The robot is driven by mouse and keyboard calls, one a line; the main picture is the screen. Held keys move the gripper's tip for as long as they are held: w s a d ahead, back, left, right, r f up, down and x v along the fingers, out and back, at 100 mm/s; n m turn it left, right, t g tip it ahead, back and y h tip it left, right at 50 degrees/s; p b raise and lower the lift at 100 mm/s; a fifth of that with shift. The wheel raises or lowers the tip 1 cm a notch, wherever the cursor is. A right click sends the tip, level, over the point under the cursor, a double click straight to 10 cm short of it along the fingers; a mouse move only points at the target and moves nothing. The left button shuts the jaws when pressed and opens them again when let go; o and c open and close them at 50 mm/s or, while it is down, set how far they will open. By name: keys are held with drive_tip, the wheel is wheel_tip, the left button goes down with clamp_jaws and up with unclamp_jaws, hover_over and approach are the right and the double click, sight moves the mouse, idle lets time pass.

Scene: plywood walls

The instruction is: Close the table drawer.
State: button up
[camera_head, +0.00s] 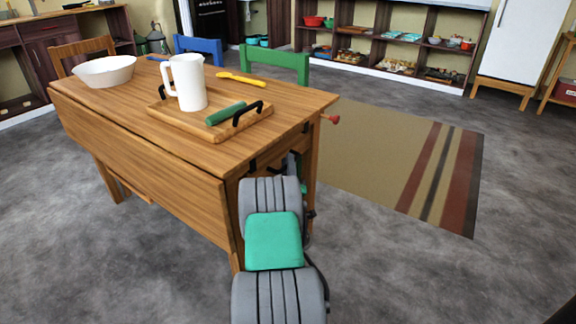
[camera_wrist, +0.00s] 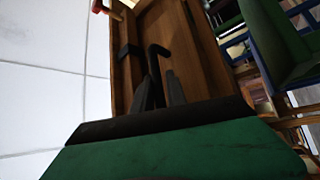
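The wooden table (camera_head: 150,165) stands at left centre in the head view. My arm reaches to its near right end and hides my gripper and most of the drawer area there. In the wrist view, my gripper (camera_wrist: 161,82) has two dark fingers with a gap between them. They are close to a wooden drawer front (camera_wrist: 195,40) with a black handle (camera_wrist: 157,50). Part of the handle appears between or just beyond the fingers; contact is unclear. How far the drawer stands out from the table cannot be told.
On the table are a white bowl (camera_head: 104,72), a wooden tray (camera_head: 170,117) with a white pitcher (camera_head: 188,84) and a green item (camera_head: 225,113), and a yellow utensil (camera_head: 243,79). A red knob (camera_head: 330,118) sticks out right. Chairs stand behind; the rug (camera_head: 375,160) is clear.

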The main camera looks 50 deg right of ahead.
drive_tip(key=shift+o, duration=0.4)
drive_tip(key=shift+a, duration=0.1)
drive_tip(key=shift+s+a+f, duration=0.15)
drive_tip(key=shift+f, duration=0.05)
drive_tip(key=b+v, duration=0.3)
drive_tip(key=v, duration=0.4)
drive_tip(key=shift+s, duration=0.1)
